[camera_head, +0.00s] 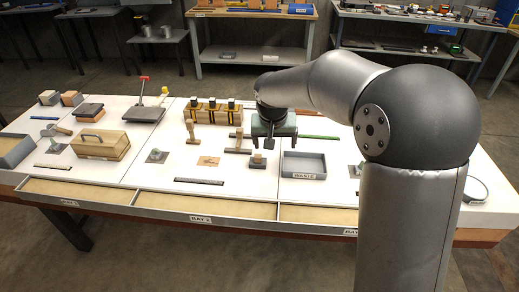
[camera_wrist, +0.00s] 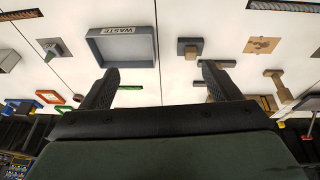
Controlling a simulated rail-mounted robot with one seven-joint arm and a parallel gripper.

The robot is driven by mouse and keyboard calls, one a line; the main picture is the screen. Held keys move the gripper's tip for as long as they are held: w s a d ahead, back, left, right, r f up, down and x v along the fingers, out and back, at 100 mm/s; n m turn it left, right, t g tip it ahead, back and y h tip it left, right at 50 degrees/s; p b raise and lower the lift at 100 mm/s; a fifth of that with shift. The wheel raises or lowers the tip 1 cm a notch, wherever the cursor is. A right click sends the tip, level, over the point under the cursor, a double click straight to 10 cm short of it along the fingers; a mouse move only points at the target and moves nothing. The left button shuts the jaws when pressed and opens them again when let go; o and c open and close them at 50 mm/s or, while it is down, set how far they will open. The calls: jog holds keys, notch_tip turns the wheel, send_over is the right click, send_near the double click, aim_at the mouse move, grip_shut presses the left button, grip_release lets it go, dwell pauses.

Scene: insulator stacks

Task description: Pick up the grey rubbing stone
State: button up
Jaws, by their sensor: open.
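My gripper (camera_head: 273,146) hangs above the bench, behind this block in the head view, fingers pointing down. In the wrist view my gripper (camera_wrist: 159,70) has its two dark fingers wide apart, with nothing between them.
The grey waste tray (camera_head: 304,166) stands right of the block. A wooden upright piece (camera_head: 238,143) and a wooden rack of dark-topped posts (camera_head: 213,112) stand nearby. A grey plate with a greenish knob (camera_head: 157,156) and a flat dark strip (camera_head: 199,181) lie to the left.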

send_near(258, 156)
jog(key=shift+m+t+y, duration=0.3)
jog(key=x, duration=0.4)
jog(key=shift+d+f+p, duration=0.35)
jog(key=shift+f+p, duration=0.05)
jog(key=shift+p+x, duration=0.6)
jog(key=shift+x, duration=2.6)
jog(key=shift+s+a+f, duration=0.1)
jog(key=shift+s+a, duration=0.05)
jog(key=c, duration=1.2)
